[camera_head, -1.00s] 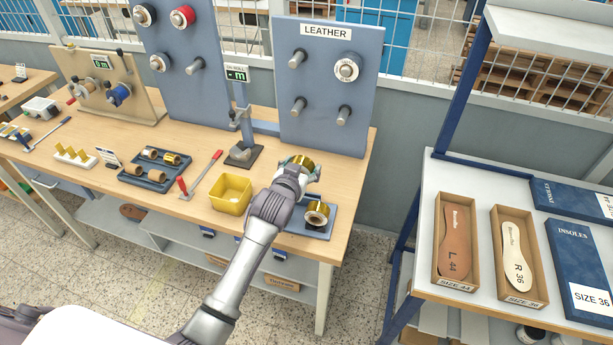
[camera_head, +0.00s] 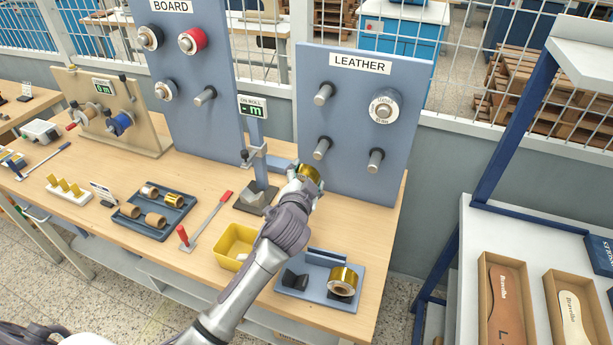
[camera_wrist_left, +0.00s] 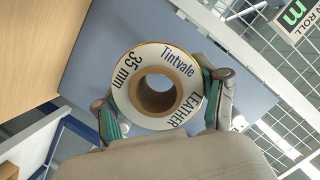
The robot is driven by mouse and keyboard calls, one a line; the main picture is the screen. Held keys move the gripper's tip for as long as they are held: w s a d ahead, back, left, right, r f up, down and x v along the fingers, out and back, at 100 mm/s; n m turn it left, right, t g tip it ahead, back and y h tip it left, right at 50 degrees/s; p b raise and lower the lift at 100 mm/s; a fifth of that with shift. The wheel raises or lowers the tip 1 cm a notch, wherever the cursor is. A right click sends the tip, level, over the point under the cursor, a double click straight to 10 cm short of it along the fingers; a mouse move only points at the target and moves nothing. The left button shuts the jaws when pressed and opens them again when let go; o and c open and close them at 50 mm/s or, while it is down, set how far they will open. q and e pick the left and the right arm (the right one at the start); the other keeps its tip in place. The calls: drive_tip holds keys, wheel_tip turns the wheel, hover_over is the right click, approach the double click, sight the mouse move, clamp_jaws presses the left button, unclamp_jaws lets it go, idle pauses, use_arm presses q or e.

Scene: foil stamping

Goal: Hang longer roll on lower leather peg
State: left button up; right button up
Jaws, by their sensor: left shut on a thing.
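My left gripper (camera_head: 303,180) is shut on a gold foil roll (camera_head: 309,173), held above the table in front of the leather board. In the left wrist view the fingers clasp this roll (camera_wrist_left: 150,58) from both sides; its white end face reads Tintvale, LEATHER, 35 mm, around a hollow brown core. The blue-grey leather board (camera_head: 345,185) has an upper left peg (camera_head: 324,94), a lower left peg (camera_head: 322,148) and a lower right peg (camera_head: 376,160), all bare. A white-faced roll (camera_head: 384,106) hangs at its upper right. Another gold roll (camera_head: 343,281) sits on the blue tray (camera_head: 301,298). My right gripper is not seen.
An on-roll display post (camera_head: 254,135) with a grey base stands left of the held roll. A yellow bin (camera_head: 235,243) lies beside my left arm. The board panel (camera_head: 190,75) stands further left. Table space right of the gripper is clear.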

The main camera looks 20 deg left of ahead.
sight(317, 157)
use_arm(q)
drive_tip(key=shift+w, duration=0.85)
drive_tip(key=shift+w+b, duration=0.3)
drive_tip(key=shift+w, duration=0.15)
drive_tip(key=w, duration=0.2)
drive_tip(key=shift+w+d+b, duration=0.1)
drive_tip(key=shift+w+b, duration=0.2)
drive_tip(key=shift+b, duration=0.1)
drive_tip(key=shift+w, duration=0.25)
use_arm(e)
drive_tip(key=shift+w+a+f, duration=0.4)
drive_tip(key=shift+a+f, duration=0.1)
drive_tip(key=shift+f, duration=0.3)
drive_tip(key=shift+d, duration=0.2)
use_arm(q)
drive_tip(key=shift+r+p, duration=0.1)
drive_tip(key=shift+p, duration=0.25)
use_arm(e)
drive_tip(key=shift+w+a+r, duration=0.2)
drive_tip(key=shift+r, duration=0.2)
use_arm(q)
drive_tip(key=shift+w+b, duration=0.4)
drive_tip(key=shift+w, duration=0.35)
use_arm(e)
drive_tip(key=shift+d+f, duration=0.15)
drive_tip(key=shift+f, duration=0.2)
